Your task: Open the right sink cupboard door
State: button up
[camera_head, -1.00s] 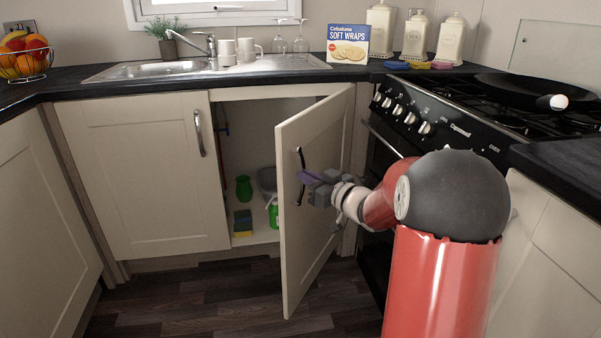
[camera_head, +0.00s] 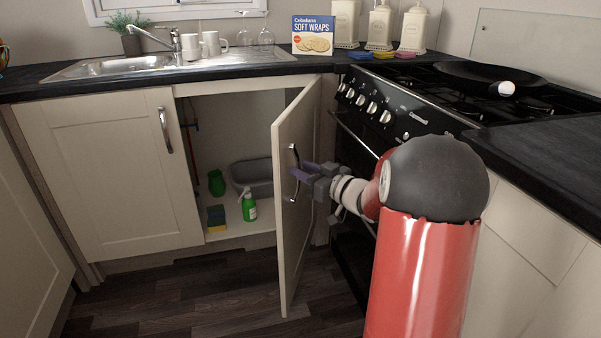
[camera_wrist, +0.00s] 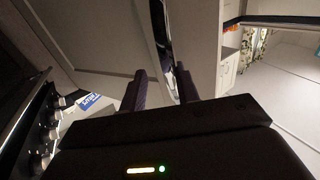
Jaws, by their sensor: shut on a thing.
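The right sink cupboard door (camera_head: 297,210) stands wide open, swung out toward me, its hinge side at the right of the opening near the oven. My gripper (camera_head: 300,173) is shut on the door's curved metal handle (camera_head: 293,160). In the wrist view the two dark fingers (camera_wrist: 160,88) stand on either side of the handle (camera_wrist: 160,30), with the door panel (camera_wrist: 85,35) behind. The left sink cupboard door (camera_head: 115,180) is closed, with its own handle (camera_head: 165,130).
Inside the open cupboard are a grey basin (camera_head: 253,178), a green spray bottle (camera_head: 249,207), a green jar (camera_head: 216,183) and a sponge (camera_head: 216,217). The oven (camera_head: 352,150) stands close on the right. The floor (camera_head: 190,295) before the cupboards is clear.

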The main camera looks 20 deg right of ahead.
jog(key=shift+o, duration=0.3)
jog(key=shift+a, duration=0.2)
jog(key=v, duration=0.7)
jog(key=shift+s+d, duration=0.3)
jog(key=shift+s, duration=0.05)
jog(key=shift+w, duration=0.1)
jog(key=s+a+r+m+g+h, duration=0.2)
jog(key=s+a+r+m+h, duration=0.25)
jog(key=h, duration=0.55)
jog(key=s+a+f+g+y, duration=0.1)
jog(key=s+a+f+g, duration=0.1)
jog(key=s, duration=0.5)
jog(key=s+a+f+g+y, duration=0.1)
jog(key=s+a+f+g, duration=0.2)
jog(key=s+a, duration=0.3)
jog(key=s+a+f+g+y, duration=0.1)
jog(key=s+a+g, duration=0.3)
jog(key=s, duration=0.5)
jog(key=shift+a+f, duration=0.3)
jog(key=shift+f, duration=0.45)
jog(key=shift+d, duration=0.1)
